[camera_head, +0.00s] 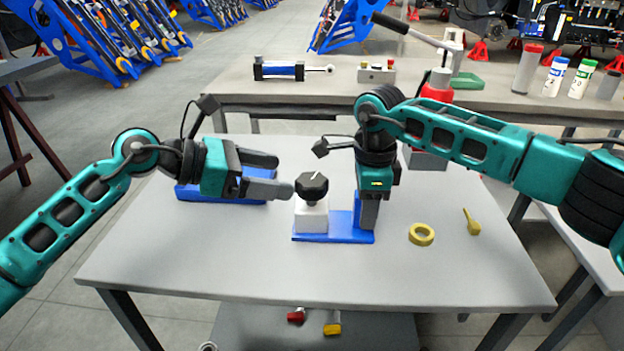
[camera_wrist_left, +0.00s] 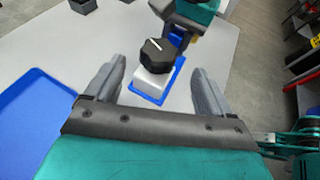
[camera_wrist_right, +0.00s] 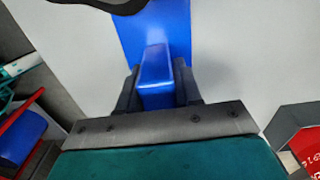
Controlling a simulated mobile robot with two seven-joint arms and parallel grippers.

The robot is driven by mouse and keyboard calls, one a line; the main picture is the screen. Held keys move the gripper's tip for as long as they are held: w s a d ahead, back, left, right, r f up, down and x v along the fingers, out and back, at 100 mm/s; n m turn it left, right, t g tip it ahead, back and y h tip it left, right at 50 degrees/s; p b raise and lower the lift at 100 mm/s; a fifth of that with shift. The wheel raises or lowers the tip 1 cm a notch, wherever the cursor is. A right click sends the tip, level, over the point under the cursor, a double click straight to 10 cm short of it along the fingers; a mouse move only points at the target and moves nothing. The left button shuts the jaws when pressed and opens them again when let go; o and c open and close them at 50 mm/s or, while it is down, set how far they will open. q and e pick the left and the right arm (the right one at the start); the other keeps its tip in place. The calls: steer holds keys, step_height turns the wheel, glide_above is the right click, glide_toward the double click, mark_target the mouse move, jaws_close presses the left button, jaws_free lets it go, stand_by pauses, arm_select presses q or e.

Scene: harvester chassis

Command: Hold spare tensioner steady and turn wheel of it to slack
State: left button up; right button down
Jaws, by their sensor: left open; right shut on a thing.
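The spare tensioner stands on the table with a blue base (camera_head: 330,238), a white block (camera_head: 311,217) and a black knobbed wheel (camera_head: 312,187) on top. A white line marks the wheel. My right gripper (camera_head: 368,215) points down and is shut on the blue upright of the tensioner (camera_wrist_right: 156,75), at the right end of its base. My left gripper (camera_head: 285,175) is open and level, just left of the wheel. In the left wrist view the wheel (camera_wrist_left: 157,52) lies ahead, between and beyond the open fingertips, with no finger seen touching it.
A blue tray (camera_head: 225,198) lies behind my left gripper. A yellow ring (camera_head: 422,235) and a small yellow part (camera_head: 471,222) lie on the right of the table. The front of the table is clear. A second bench (camera_head: 340,96) behind holds a cylinder, bottles and a red jack.

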mark_target(308, 179)
arm_select(q)
steer(key=x, duration=0.8)
steer(key=shift+w+d, duration=0.1)
steer(key=c, duration=1)
steer(key=shift+o, duration=0.2)
steer(key=shift+t, duration=0.3)
steer(key=shift+f+n+t+y, duration=0.1)
steer(key=shift+n+t+y, duration=1.3)
steer(key=shift+n+t, duration=0.7)
steer(key=o, duration=1)
steer(key=shift+c, duration=0.2)
